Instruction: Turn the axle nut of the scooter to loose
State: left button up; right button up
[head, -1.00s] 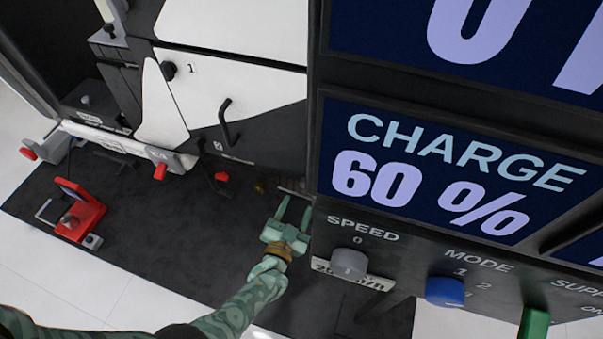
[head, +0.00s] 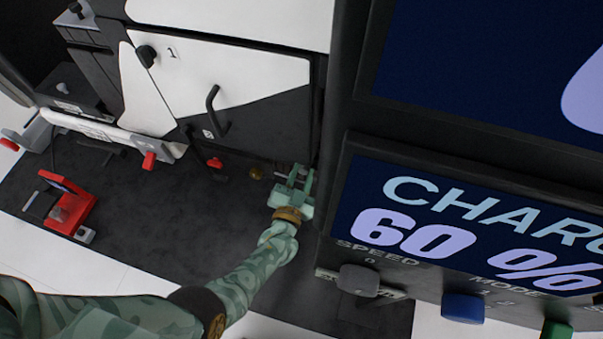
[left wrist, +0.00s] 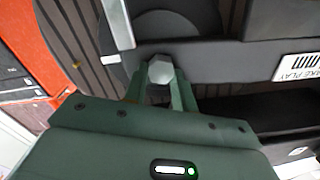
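The axle nut (left wrist: 160,71) is a grey hexagonal nut on the dark scooter part (left wrist: 215,68) in the left wrist view. My left gripper (head: 301,171) is green and spread open in the head view, low by the lower edge of the dark and white body. In the left wrist view its two fingers (left wrist: 160,82) stand on either side of the nut; I cannot tell whether they touch it. I cannot make out the nut in the head view. My right gripper is not in view.
A large display panel (head: 480,205) with knobs below fills the right of the head view. A red device (head: 69,207) lies on the dark mat (head: 150,225) at left. A black handle (head: 215,110) is on the body. The mat's middle is clear.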

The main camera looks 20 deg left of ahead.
pick_arm(q)
jog(key=shift+n, duration=0.3)
